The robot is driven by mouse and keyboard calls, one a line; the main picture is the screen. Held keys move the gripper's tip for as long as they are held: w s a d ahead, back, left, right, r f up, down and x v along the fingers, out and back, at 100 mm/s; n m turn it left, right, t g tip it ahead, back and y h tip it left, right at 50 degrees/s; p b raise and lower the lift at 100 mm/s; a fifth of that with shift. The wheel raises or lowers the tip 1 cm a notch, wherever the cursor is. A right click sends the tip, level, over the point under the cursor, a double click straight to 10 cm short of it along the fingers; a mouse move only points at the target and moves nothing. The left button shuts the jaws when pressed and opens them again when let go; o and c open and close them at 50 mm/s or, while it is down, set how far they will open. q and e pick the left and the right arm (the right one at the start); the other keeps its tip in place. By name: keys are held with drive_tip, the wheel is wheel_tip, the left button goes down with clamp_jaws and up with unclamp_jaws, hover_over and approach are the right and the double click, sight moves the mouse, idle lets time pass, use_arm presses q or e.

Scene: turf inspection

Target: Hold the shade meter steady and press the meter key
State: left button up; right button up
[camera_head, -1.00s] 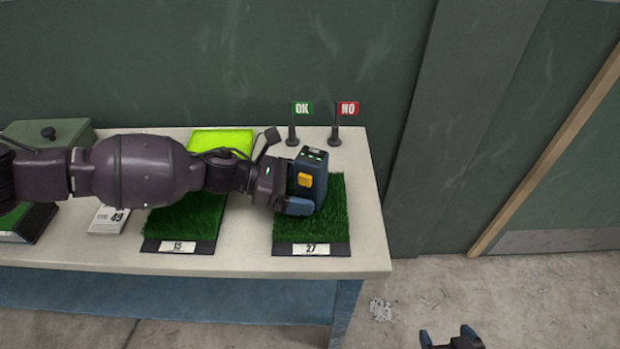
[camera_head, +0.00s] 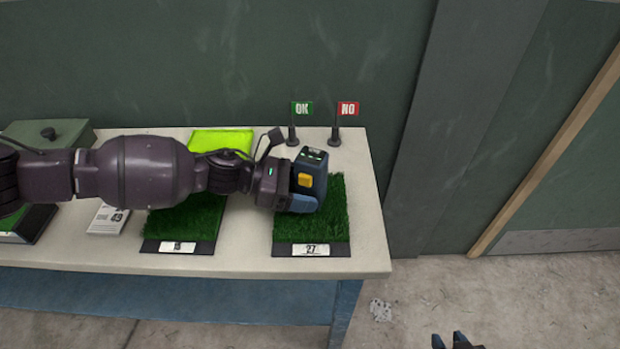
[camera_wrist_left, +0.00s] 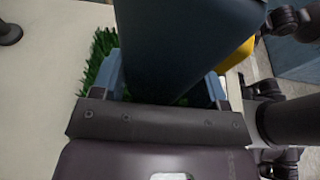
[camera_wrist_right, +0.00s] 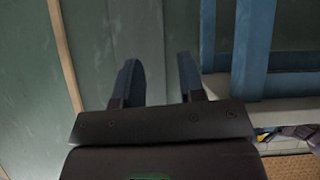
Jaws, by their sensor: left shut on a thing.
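The shade meter (camera_head: 313,175) is a dark blue upright block with a yellow key (camera_head: 305,180) on its front side. It stands at the turf sample marked 27 (camera_head: 339,215); whether its base touches the grass is hidden. My left gripper (camera_head: 296,202) is shut on the meter from the left. The left wrist view shows the meter (camera_wrist_left: 185,45) between both fingers, with the yellow key (camera_wrist_left: 236,57) at its right. My right gripper (camera_head: 452,341) is low at the bottom edge, off the table. In the right wrist view its fingers (camera_wrist_right: 158,82) are apart and empty.
Green OK flag (camera_head: 301,108) and red NO flag (camera_head: 347,108) stand behind the meter. Another turf sample (camera_head: 185,222), a bright green panel (camera_head: 222,140) and a paper card (camera_head: 107,218) are to the left. The table's right edge is close; floor beyond is free.

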drive_tip(key=shift+w, duration=0.1)
drive_tip(key=c, duration=0.5)
use_arm(q)
drive_tip(key=c, duration=0.3)
use_arm(e)
drive_tip(key=shift+w+a+r, duration=0.15)
clamp_jaws()
drive_tip(key=shift+w+a+r, duration=0.15)
drive_tip(key=shift+w+r, duration=0.05)
drive_tip(key=shift+w, duration=0.1)
drive_tip(key=shift+s, duration=0.2)
drive_tip(key=shift+s+d+f, duration=0.3)
drive_tip(key=shift+s, duration=0.05)
drive_tip(key=shift+w+a+r, duration=0.1)
drive_tip(key=shift+w, duration=0.1)
